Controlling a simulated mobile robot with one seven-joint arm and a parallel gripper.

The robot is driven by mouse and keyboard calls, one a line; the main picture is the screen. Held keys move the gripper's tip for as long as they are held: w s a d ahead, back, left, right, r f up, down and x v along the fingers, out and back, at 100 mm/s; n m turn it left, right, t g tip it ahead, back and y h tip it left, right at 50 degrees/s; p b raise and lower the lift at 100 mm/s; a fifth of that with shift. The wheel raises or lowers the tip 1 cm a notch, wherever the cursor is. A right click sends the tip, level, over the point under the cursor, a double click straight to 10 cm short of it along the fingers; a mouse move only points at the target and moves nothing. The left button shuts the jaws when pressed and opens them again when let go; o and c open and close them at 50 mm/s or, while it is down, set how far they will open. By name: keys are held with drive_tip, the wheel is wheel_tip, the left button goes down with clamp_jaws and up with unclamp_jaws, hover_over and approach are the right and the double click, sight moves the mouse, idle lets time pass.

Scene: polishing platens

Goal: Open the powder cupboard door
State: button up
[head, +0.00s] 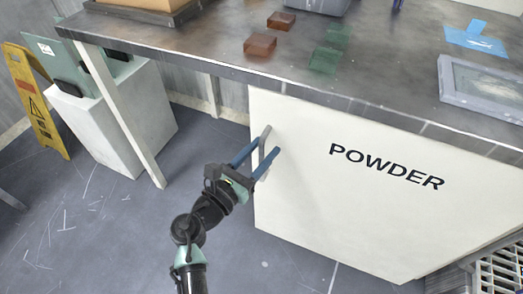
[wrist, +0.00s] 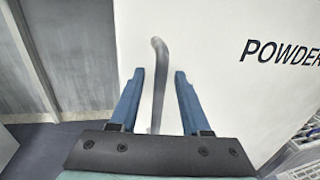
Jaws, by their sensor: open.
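The powder cupboard door (head: 340,205) is white, marked POWDER, and looks shut beneath the workbench. It also fills much of the wrist view (wrist: 230,80). Its grey bar handle (head: 264,143) is upright near the door's left edge. My gripper (head: 262,160) is open at the handle. In the wrist view, the handle (wrist: 159,75) stands between the two blue fingers of my gripper (wrist: 157,80), with gaps on both sides. I cannot tell whether either finger touches it.
A bench leg (head: 120,115), white plinth (head: 120,120) and yellow floor sign (head: 35,105) stand left. A white rack (head: 497,272) is lower right.

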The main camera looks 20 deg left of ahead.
drive_tip(key=shift+c, duration=0.2)
clamp_jaws()
idle(1.1)
